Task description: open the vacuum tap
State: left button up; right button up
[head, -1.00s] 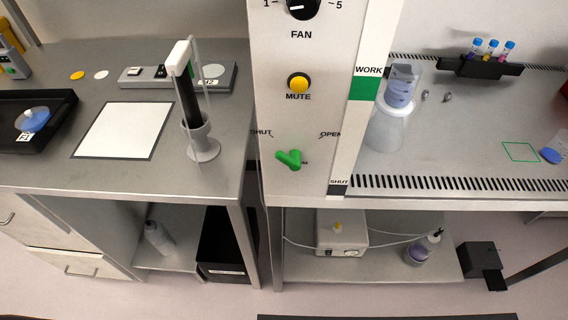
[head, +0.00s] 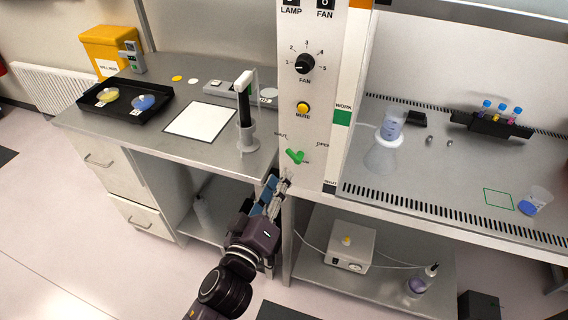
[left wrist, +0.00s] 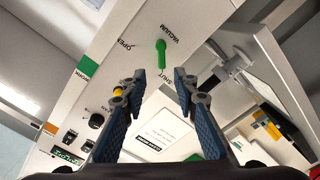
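The vacuum tap is a green lever (head: 295,156) low on the white front panel (head: 318,120), between the words SHUT and OPEN. Its free end points up and left, toward SHUT. My left gripper (head: 284,179) is just below the tap in the head view, apart from it. In the left wrist view the green lever (left wrist: 161,54) stands ahead of the gap between my two fingers (left wrist: 162,84). The fingers are spread wide, with nothing between them. My right gripper is in neither view.
Above the tap are the yellow MUTE button (head: 303,109) and black FAN knob (head: 305,64). Left of the panel, a pipette stand (head: 246,130) stands near the bench edge. On the right, a flask (head: 383,150) stands behind the slotted grille. A pump box (head: 345,248) sits on the lower shelf.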

aim_at(290, 155)
pick_arm(q)
jog(key=p+x, duration=0.1)
jog(key=x, duration=0.6)
jog(key=shift+w+a+p, duration=0.1)
jog(key=shift+a+p, duration=0.05)
jog(key=shift+p, duration=0.25)
jog(key=shift+w+f, duration=0.1)
jog(key=shift+w, duration=0.4)
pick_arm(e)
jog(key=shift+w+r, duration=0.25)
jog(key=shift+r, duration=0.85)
pick_arm(q)
grip_shut()
